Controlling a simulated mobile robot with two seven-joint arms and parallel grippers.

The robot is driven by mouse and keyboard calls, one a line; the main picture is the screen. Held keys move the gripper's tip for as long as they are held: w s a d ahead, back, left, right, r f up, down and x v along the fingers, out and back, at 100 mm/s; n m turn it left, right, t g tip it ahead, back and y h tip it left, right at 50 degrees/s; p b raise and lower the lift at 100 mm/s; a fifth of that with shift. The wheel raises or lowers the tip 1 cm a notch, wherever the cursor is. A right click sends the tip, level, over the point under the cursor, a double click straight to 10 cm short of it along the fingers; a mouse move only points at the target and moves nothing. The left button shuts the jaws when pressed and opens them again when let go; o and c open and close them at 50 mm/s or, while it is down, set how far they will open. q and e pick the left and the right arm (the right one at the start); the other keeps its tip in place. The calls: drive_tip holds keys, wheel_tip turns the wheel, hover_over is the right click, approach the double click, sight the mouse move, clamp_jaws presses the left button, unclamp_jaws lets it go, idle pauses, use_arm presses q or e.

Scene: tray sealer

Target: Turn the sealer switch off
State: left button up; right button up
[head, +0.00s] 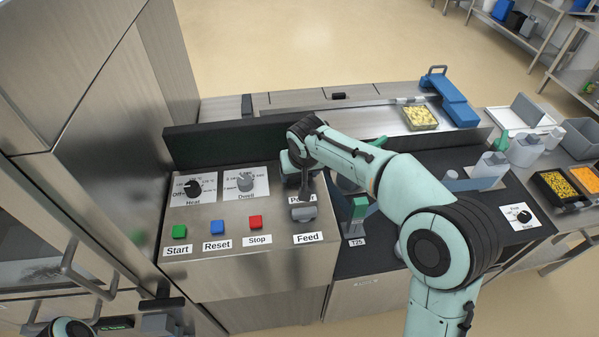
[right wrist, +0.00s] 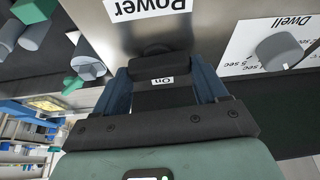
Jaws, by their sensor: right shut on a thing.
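The sealer's power switch (right wrist: 165,65) is a black part below the white "Power" label in the right wrist view, with a small "On" tag beside it. My right gripper (right wrist: 164,84) has one blue finger on each side of it and is shut on it. In the head view my right gripper (head: 296,170) is at the right part of the sealer panel (head: 217,222). There my gripper and arm hide the switch and part of the "Power" label. My left gripper (head: 150,312) is low at the left edge area, partly cut off; its opening is unclear.
The panel also has Heat (head: 195,188) and Dwell (head: 246,181) knobs, a green Start button (head: 180,232), a blue Reset button (head: 217,227), a red Stop button (head: 255,222) and a grey Feed lever (head: 304,213). A filled tray (head: 420,118) lies behind. Food bins stand at the right.

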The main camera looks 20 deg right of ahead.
drive_tip(key=shift+m, duration=0.5)
drive_tip(key=o, duration=1.1)
drive_tip(key=shift+c, duration=0.2)
drive_tip(key=v, duration=1.3)
drive_tip(key=shift+a+r+p, duration=0.25)
drive_tip(key=shift+p, duration=0.15)
